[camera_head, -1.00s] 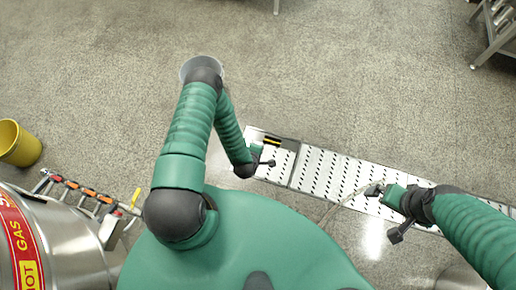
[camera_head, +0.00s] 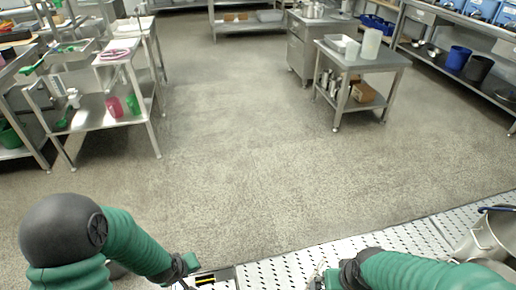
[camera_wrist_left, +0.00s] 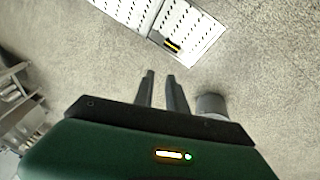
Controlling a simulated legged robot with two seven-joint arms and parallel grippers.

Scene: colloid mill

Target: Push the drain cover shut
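The drain cover is a row of white perforated metal panels (camera_head: 285,268) set in the floor along the bottom of the head view. Near its left end is a dark gap with a yellow-and-black striped piece (camera_head: 205,279). The left wrist view shows the same striped piece (camera_wrist_left: 172,45) beside a perforated panel (camera_wrist_left: 200,28). My left gripper (camera_wrist_left: 160,75) has two dark fingers apart with nothing between them, above bare floor short of the panels. In the head view my left gripper (camera_head: 186,270) is beside the striped piece. My right gripper (camera_head: 322,279) is over the panels, its fingers unclear.
A steel pot (camera_head: 490,236) stands at the right by the channel. Grey floor (camera_head: 240,180) beyond the drain is clear. A steel table (camera_head: 115,100) is at the left, a small steel cart (camera_head: 362,75) at the centre right, and shelving (camera_head: 460,65) at the far right.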

